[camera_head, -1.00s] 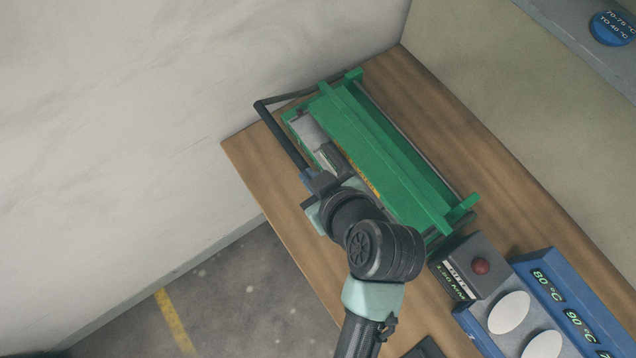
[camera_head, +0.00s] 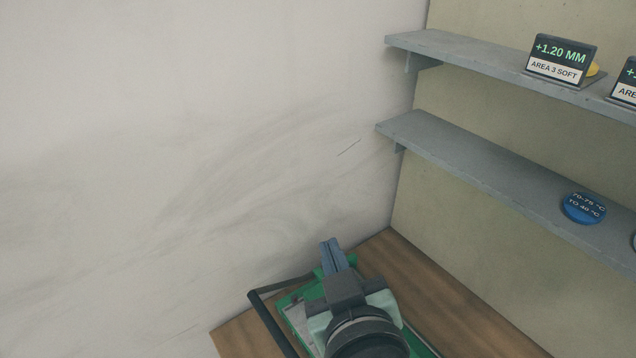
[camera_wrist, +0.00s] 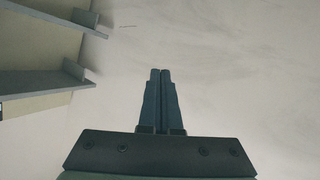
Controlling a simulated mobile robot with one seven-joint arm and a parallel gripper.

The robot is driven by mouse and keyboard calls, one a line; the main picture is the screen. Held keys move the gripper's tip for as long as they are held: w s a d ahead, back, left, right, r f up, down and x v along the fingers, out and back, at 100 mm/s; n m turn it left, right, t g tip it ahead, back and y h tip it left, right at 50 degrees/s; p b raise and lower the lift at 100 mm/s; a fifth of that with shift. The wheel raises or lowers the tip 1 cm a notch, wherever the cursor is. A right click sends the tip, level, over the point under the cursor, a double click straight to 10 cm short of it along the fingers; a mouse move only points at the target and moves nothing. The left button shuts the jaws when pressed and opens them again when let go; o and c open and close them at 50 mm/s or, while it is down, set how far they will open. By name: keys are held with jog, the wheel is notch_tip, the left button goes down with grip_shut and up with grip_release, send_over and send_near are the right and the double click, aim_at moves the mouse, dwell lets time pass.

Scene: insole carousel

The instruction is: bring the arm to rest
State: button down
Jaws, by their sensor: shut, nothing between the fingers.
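My gripper (camera_head: 331,243) shows at the bottom of the head view, raised in front of the green machine, with its fingers pointing up and away. In the wrist view my gripper (camera_wrist: 160,72) has its two dark fingers side by side, shut with nothing between them. Only the pale wall lies beyond the fingertips there. My arm hides much of the green machine (camera_head: 284,301), which stands on the wooden bench (camera_head: 400,262) with a dark bar handle (camera_head: 268,322) at its left.
Two grey shelves stick out at the right, the upper (camera_head: 450,50) bearing a "+1.20 MM" sign (camera_head: 560,60), the lower (camera_head: 460,160) a blue round tin (camera_head: 583,208). They also show at the left of the wrist view (camera_wrist: 40,82). The space before the pale wall (camera_head: 180,150) is clear.

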notch_tip(320, 180, up, 14)
jog(key=w+m+t+h, duration=0.1)
jog(key=w+m+t, duration=0.1)
jog(key=t, duration=0.3)
jog(key=s+r+m+t, duration=0.1)
jog(key=s+r+t, duration=0.1)
jog(key=r, duration=0.4)
jog(key=s+a+r+m+t+h, duration=0.1)
jog(key=s+r+t, duration=0.2)
jog(key=r, duration=0.4)
jog(key=s+r+m+t+b, duration=0.1)
jog(key=s+r+t, duration=0.1)
jog(key=r, duration=0.5)
jog(key=shift+s+a+r+t, duration=0.25)
jog(key=shift+s+a+t, duration=0.15)
jog(key=shift+s, duration=0.4)
jog(key=shift+f, duration=0.1)
